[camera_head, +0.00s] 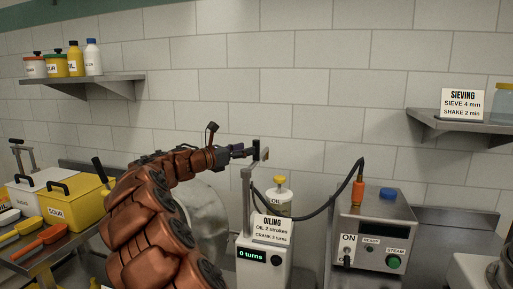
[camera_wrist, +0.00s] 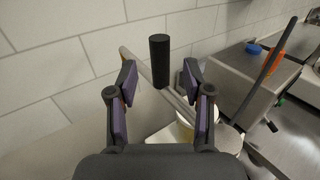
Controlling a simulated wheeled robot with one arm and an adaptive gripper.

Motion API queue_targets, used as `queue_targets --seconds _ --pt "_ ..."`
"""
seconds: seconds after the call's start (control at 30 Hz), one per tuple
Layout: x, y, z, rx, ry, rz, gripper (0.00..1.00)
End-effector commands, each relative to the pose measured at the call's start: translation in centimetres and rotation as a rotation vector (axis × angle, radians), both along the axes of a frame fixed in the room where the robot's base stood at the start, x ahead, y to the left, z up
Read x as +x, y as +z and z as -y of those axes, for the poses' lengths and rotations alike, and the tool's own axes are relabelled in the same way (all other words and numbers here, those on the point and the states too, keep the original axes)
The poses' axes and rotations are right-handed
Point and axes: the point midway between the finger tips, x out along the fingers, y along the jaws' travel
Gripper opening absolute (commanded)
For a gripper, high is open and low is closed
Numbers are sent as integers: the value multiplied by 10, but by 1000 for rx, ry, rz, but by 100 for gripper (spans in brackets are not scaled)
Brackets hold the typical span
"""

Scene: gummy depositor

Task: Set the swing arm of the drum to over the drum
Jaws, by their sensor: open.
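The swing arm is a pale metal bar on an upright post (camera_head: 246,190) that rises from the white oiling unit. In the wrist view a dark upright cylinder, apparently its handle (camera_wrist: 160,55), stands between and just beyond my fingertips, near the end of the pale bar (camera_wrist: 178,103). My gripper (camera_head: 250,151) is at the top of the post; in the wrist view it is open (camera_wrist: 158,80), fingers either side of the handle, with no clear contact. The drum (camera_head: 212,222) is a large grey round body, mostly hidden behind my arm. I cannot tell exactly where the bar points relative to the drum.
The oiling unit (camera_head: 262,262) reads "0 turns" and carries a sign (camera_head: 272,228). An oil bottle (camera_head: 278,203) stands behind it. A steam box (camera_head: 372,238) with a dark hose is to the right. Yellow bins and scoops (camera_head: 72,205) are at left. The tiled wall stands close behind.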

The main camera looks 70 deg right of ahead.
Motion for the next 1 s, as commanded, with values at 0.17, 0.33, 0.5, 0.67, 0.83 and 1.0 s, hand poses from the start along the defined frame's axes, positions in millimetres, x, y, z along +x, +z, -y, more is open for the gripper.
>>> queue_targets --seconds 0.17,0.33,0.5,0.67,0.83,1.0 --pt "-14 1 24 1 -1 0 50" --pt "-22 -1 42 3 0 1 50" --pt "-26 -1 49 2 1 1 50" --pt "-26 -1 50 1 1 0 50" --pt "-26 0 50 0 1 1 45" --pt "-26 0 50 0 1 1 28"
